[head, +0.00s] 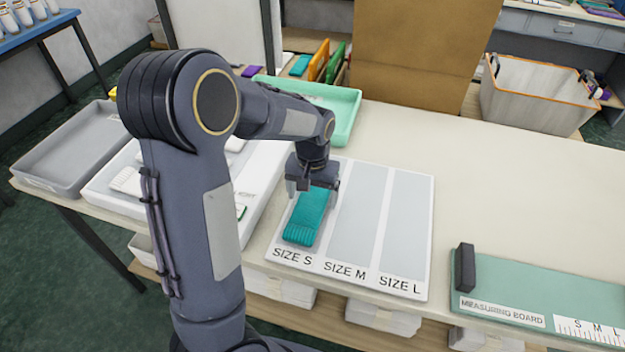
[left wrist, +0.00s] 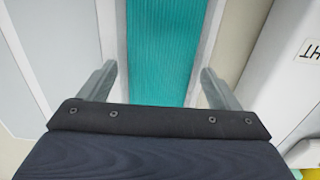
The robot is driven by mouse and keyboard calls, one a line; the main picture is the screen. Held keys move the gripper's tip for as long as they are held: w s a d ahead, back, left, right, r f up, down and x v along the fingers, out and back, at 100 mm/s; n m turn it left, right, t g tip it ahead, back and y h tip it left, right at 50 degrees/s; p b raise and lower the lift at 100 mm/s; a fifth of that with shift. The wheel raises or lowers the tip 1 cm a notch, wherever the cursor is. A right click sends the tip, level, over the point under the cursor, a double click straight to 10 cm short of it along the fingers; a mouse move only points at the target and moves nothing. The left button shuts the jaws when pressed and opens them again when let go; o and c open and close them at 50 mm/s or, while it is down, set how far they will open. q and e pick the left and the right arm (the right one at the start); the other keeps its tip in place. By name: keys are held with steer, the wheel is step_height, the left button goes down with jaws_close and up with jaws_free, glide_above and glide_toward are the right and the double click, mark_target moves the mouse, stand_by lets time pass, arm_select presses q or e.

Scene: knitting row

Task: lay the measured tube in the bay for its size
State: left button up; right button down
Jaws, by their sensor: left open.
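A teal knitted tube (head: 307,217) lies flat in the SIZE S bay of the white sizing board (head: 433,190). The SIZE M bay (head: 357,215) and SIZE L bay (head: 405,225) are empty. My left gripper (head: 312,188) is over the far end of the tube. In the left wrist view, the open left gripper (left wrist: 158,85) has one finger on each side of the tube (left wrist: 162,50), with gaps between. The tube's far end is hidden by my gripper. My right gripper is not in view.
The green measuring board (head: 520,285) with a dark block (head: 465,268) lies at the right front. A grey tray (head: 70,150), a white tray with pale pieces (head: 110,195) and a mint tray (head: 345,115) stand left and behind. The table's right middle is clear.

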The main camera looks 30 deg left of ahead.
mark_target(312, 198)
arm_select(q)
step_height(312, 198, up, 12)
steer(key=f, duration=0.1)
steer(key=s+d+t+h, duration=0.2)
steer(key=s+d, duration=0.1)
steer(key=s, duration=0.7)
steer(key=s+d+m+t+h, duration=0.1)
steer(key=s+d+t, duration=0.2)
steer(key=s, duration=0.7)
steer(key=shift+s+d+t+h+p, duration=0.3)
steer(key=shift+s+d+h+p, duration=0.1)
steer(key=shift+d, duration=0.1)
